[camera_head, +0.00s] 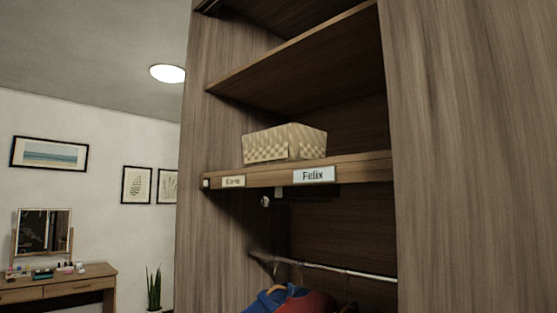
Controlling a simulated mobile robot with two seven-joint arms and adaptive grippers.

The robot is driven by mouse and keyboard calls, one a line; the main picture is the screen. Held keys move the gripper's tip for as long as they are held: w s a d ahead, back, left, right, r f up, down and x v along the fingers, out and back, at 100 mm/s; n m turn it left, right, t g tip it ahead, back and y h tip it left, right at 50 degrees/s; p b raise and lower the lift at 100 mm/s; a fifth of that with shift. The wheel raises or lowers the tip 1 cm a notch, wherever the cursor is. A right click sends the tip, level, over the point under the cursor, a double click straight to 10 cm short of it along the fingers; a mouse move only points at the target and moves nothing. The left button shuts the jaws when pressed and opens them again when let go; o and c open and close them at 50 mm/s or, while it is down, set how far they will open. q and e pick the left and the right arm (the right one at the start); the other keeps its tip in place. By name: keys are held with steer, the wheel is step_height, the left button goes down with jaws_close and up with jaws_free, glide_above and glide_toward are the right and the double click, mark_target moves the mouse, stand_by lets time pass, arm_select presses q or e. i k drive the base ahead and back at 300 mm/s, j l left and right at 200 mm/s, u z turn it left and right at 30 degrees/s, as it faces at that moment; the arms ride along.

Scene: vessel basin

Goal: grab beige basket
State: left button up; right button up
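The beige basket (284,144) stands on a wooden shelf (365,166) inside an open wardrobe, near the middle of the picture. It is box-shaped with a checkered woven pattern on its sides. It sits upright, close to the shelf's front edge, with bare shelf to its right. Neither of my grippers shows in the head view.
Another shelf (300,57) is above the basket with open space between. Labels reading Felix (314,175) and another name (233,182) mark the shelf edge. A rail (340,269) with clothes (290,300) hangs below. The wardrobe's side panel (470,160) stands at right. A dressing table (60,285) is at left.

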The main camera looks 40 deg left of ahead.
mark_target(291, 142)
steer(key=i+j, duration=0.1)
steer(key=j, duration=0.85)
steer(key=i+j, duration=0.15)
steer(key=j, duration=0.35)
steer(key=i+j, duration=0.1)
steer(key=j, duration=0.4)
